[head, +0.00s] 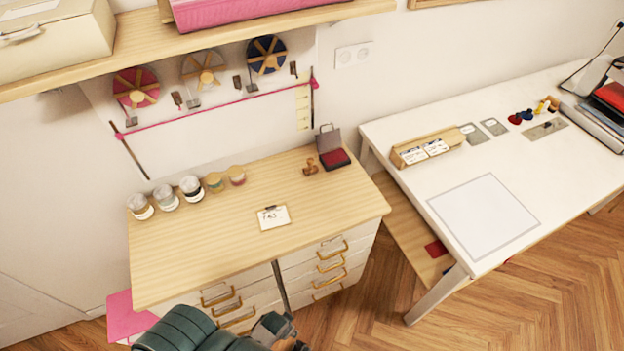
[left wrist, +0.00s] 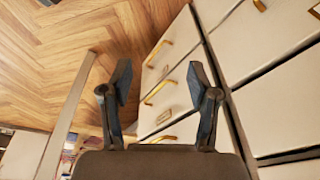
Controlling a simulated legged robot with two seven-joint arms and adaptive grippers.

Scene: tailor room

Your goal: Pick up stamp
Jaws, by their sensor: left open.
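A small brown wooden stamp (head: 311,167) stands on the wooden top of the drawer cabinet (head: 200,245), near its back right. Just right of it is a red ink pad (head: 335,159) with its grey lid raised. My left gripper (left wrist: 160,82) is open and empty in the left wrist view, with cabinet drawer fronts and floor beyond its fingers. The stamp does not show in that view. In the head view only part of my arm shows at the bottom edge, below the cabinet's front, well away from the stamp. My right gripper is not in view.
Several jars (head: 167,197) line the cabinet top's back left. A small card (head: 273,217) lies near its middle. Drawer handles (head: 331,254) stick out in front. A white table (head: 560,190) stands to the right, and a shelf (head: 180,40) hangs above.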

